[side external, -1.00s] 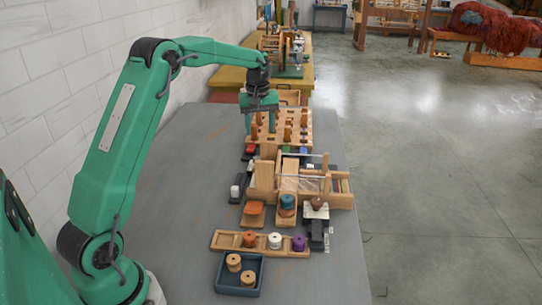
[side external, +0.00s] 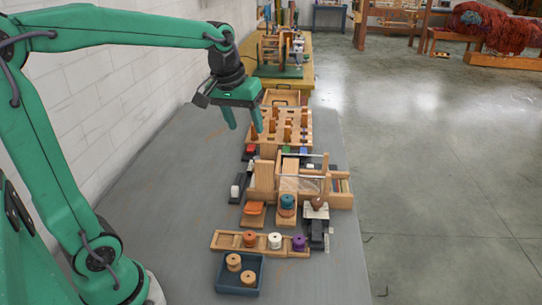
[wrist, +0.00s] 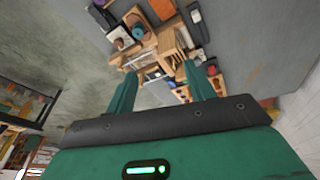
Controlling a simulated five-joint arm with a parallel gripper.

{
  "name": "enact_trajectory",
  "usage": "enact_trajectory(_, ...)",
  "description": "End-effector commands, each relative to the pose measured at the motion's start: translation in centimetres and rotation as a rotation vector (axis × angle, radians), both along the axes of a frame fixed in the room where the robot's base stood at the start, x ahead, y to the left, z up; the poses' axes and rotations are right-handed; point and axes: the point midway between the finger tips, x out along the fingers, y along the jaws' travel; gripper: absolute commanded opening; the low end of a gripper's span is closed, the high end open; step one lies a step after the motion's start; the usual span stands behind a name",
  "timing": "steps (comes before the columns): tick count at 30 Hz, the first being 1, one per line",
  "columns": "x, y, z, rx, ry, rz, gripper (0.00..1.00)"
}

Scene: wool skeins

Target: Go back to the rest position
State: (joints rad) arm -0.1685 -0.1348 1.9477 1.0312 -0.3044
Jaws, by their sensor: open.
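My green gripper (side external: 243,128) is open, with its two fingers apart and nothing between them. In the side view it hangs in the air above the grey table (side external: 180,215), left of the wooden peg rack (side external: 278,138). In the wrist view my gripper (wrist: 160,85) also shows open, its fingers pointing toward the wooden pieces on the table.
A wooden box frame (side external: 262,178) stands in front of the peg rack. A wooden tray (side external: 225,240) holds several spools nearer the camera, and a blue tray (side external: 256,287) holds two tan spools. The table's left part is clear. A white wall (side external: 110,85) runs along the left.

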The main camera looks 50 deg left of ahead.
Motion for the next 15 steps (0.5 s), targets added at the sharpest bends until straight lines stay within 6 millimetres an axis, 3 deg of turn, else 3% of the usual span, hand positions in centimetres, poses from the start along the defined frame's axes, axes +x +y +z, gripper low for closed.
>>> enact_trajectory(7,-5.0,-2.6,0.2,0.038,-0.058,-0.142,0.54)
enact_trajectory(15,-10.1,-4.8,-1.0,0.083,-0.118,-0.291,0.54)
